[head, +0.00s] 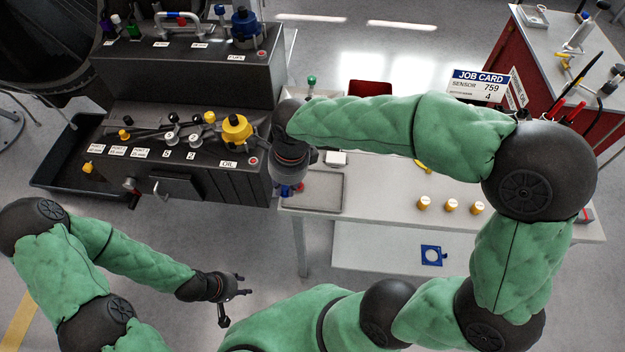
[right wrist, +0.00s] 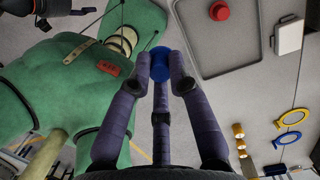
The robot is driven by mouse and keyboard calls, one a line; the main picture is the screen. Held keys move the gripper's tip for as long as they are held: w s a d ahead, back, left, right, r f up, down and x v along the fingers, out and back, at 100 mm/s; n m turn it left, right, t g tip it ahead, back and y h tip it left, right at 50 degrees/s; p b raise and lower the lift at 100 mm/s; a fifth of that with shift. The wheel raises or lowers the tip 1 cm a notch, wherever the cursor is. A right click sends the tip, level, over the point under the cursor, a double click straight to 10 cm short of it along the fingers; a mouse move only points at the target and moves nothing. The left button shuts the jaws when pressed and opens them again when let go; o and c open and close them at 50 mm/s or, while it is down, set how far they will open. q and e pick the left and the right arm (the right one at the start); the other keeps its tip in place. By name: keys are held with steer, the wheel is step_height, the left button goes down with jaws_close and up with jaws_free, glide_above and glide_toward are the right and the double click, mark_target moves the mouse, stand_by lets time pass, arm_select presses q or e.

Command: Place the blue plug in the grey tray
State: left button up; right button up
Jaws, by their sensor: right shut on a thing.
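The blue plug (right wrist: 160,63) is between the fingertips of my right gripper (right wrist: 162,78), which is shut on it. In the head view my right gripper (head: 288,187) hangs at the left end of the white table, and a bit of blue shows at its tips. The grey tray (head: 321,207) lies just right of it, partly covered by my arm. In the right wrist view the tray (right wrist: 205,72) is up and right of the plug, apart from it, with a red cap (right wrist: 218,11) in it. My left gripper (head: 236,300) is open and empty, low over the floor.
Several yellow-topped plugs (head: 451,205) stand on the table right of the tray. A white block (head: 335,158) is behind the tray. The dark OIL bench (head: 200,180) stands close left.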

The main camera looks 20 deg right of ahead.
steer(key=shift+r+m, duration=0.2)
steer(key=shift+m, duration=0.3)
steer(key=d+f, duration=0.3)
steer(key=d, duration=0.1)
steer(key=w+d+f+b, duration=0.1)
steer(key=d+f, duration=0.2)
steer(key=d, duration=0.1)
steer(key=w+d+f+b, duration=0.1)
steer(key=d+f, duration=0.2)
steer(key=d, duration=0.2)
steer(key=shift+w, duration=0.2)
steer(key=shift+d+f+b, duration=0.3)
steer(key=shift+f, duration=0.05)
steer(key=shift+w+f+b, duration=0.1)
steer(key=shift+f+b, duration=0.25)
steer(key=shift+f, duration=1.2)
steer(key=shift+f, duration=0.15)
steer(key=shift+f, duration=0.1)
steer(key=o, duration=0.7)
steer(key=shift+o, duration=0.2)
